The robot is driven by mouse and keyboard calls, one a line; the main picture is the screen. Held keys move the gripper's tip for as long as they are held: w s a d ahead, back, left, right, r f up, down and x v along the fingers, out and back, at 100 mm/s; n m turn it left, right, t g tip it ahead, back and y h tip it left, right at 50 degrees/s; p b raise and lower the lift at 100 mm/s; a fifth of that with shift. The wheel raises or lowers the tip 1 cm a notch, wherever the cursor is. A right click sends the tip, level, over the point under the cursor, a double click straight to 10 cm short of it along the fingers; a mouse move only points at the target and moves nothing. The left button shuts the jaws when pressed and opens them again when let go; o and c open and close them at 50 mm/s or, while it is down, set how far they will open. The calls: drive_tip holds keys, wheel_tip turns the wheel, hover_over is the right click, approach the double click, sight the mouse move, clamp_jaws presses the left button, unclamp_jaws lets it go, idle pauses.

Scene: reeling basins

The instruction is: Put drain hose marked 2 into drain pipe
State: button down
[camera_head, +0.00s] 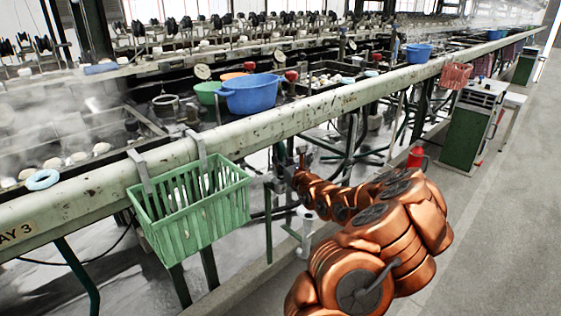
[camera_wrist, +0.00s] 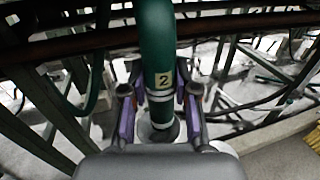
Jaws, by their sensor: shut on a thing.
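The green drain hose marked 2 (camera_wrist: 157,40) hangs down through the middle of the wrist view, with a tan label reading 2 and pale bands near its lower end. My gripper (camera_wrist: 160,103) is shut on it, with a purple-padded finger on each side. Directly below the hose is a grey round pipe mouth (camera_wrist: 161,131), seemingly the drain pipe. I cannot tell whether the hose end is inside it or just above it. In the head view a pale upright pipe (camera_head: 307,232) stands near the floor beside my arm. My gripper (camera_head: 281,172) is small and partly hidden there.
A second green hose (camera_wrist: 93,85) hangs to the left. Dark frame bars and thin hoses surround the gripper under the bench. A green basket (camera_head: 196,212) hangs from the long rail (camera_head: 95,190). A red container (camera_head: 417,158) stands behind my arm.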

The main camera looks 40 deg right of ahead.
drive_tip(key=shift+s+d+p, duration=0.1)
drive_tip(key=shift+d+p, duration=2.4)
drive_tip(key=shift+d, duration=0.45)
drive_tip(key=shift+f, duration=0.15)
wheel_tip(320, 180, down, 5)
drive_tip(key=shift+r+b, duration=0.1)
drive_tip(key=shift+b, duration=0.4)
drive_tip(key=shift+s+d, duration=0.1)
drive_tip(key=s+p, duration=0.6)
drive_tip(key=s, duration=0.3)
drive_tip(key=shift+s, duration=0.4)
idle(0.9)
drive_tip(key=shift+a, duration=0.2)
